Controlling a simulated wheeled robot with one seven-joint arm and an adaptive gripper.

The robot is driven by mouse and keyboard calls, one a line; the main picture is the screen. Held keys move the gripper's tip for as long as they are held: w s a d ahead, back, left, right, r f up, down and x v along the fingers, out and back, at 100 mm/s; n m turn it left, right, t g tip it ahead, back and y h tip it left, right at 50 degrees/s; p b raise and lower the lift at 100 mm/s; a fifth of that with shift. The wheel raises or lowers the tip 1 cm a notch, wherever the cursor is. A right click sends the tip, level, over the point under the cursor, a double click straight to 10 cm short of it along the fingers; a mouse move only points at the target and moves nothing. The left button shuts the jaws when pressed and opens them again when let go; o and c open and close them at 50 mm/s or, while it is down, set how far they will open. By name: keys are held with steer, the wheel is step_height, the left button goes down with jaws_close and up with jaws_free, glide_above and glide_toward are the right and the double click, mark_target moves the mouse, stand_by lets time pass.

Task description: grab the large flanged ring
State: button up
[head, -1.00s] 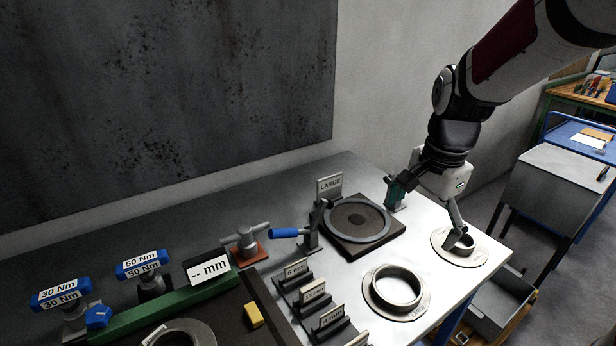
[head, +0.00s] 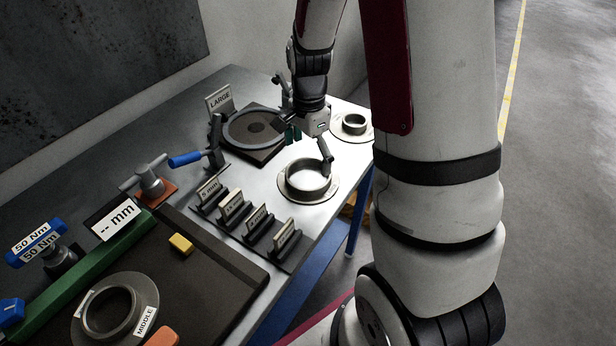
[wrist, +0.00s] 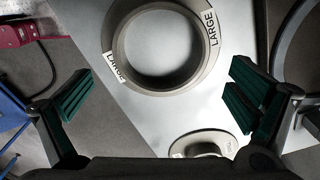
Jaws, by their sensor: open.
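The large flanged ring (head: 309,195) is a grey metal collar on a broad flange, lying flat on the bench near its right edge. In the wrist view the ring (wrist: 207,62) carries LARGE labels on its flange and sits at the top centre. My gripper (head: 308,148) is above the far side of this ring, fingers pointing down. In the wrist view my gripper (wrist: 162,95) is open and empty, with green pads spread wide. The ring appears beyond the fingertips there, and I see no contact.
A smaller flanged ring (head: 354,136) lies behind the large one. A square fixture (head: 262,154) with a LARGE sign (head: 219,98) and a blue-handled clamp (head: 186,159) stand left. Several labelled holders (head: 232,206) line the front. A MIDDLE ring (head: 143,287) lies at the near left.

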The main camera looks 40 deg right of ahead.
mark_target(308, 180)
steer(key=shift+f+p, duration=0.3)
steer(key=shift+f, duration=2.35)
steer(key=shift+c, duration=0.6)
steer(key=shift+w, duration=0.1)
steer(key=c, duration=1.6)
steer(key=shift+r, duration=0.1)
